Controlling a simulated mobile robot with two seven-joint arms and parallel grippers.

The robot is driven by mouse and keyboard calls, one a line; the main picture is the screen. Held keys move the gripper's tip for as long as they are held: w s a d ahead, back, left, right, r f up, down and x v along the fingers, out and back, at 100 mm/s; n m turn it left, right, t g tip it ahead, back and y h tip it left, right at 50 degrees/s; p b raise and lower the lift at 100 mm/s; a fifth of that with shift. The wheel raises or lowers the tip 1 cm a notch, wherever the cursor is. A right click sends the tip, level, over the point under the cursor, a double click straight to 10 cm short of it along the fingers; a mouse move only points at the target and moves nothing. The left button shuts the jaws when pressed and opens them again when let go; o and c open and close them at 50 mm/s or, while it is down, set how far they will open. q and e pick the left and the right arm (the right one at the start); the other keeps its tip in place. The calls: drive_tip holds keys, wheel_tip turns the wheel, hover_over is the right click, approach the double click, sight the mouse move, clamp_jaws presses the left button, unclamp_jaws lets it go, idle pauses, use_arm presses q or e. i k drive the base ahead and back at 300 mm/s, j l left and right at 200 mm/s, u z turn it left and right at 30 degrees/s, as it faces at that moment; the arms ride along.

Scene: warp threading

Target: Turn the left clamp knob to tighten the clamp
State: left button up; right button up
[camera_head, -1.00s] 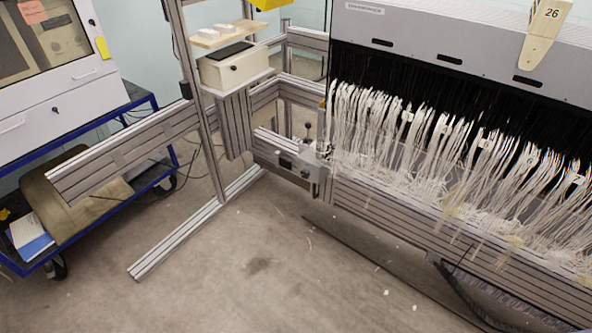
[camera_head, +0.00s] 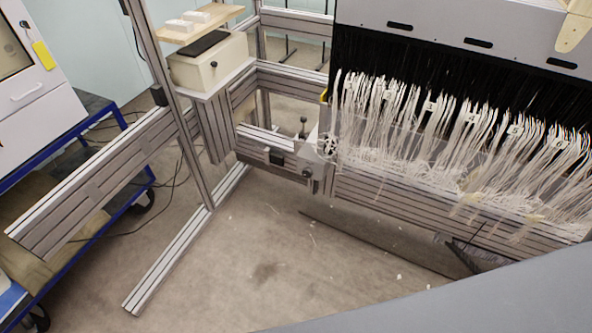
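The clamp hardware (camera_head: 312,160) sits on the aluminium rail at the left end of the thread rows. A small dark round knob (camera_head: 307,173) shows on its front, and an upright lever with a dark ball end (camera_head: 303,121) stands above it. I cannot tell which of these is the left clamp knob. A large grey surface covers the lower right corner and hides the floor there.
A beige box (camera_head: 210,65) stands on the frame's shelf. Rows of white threads (camera_head: 430,135) hang along the machine at right. An aluminium foot beam (camera_head: 170,265) lies on the floor at left, beside a blue cart (camera_head: 80,205). The floor in the middle is mostly clear.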

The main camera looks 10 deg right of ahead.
sight(307, 172)
drive_tip(key=i+j, duration=0.3)
drive_tip(key=i+j+z, duration=0.1)
drive_tip(key=i+j, duration=0.15)
drive_tip(key=j, duration=0.3)
drive_tip(key=i+j+z, duration=0.1)
drive_tip(key=i+j, duration=0.15)
drive_tip(key=j, duration=0.15)
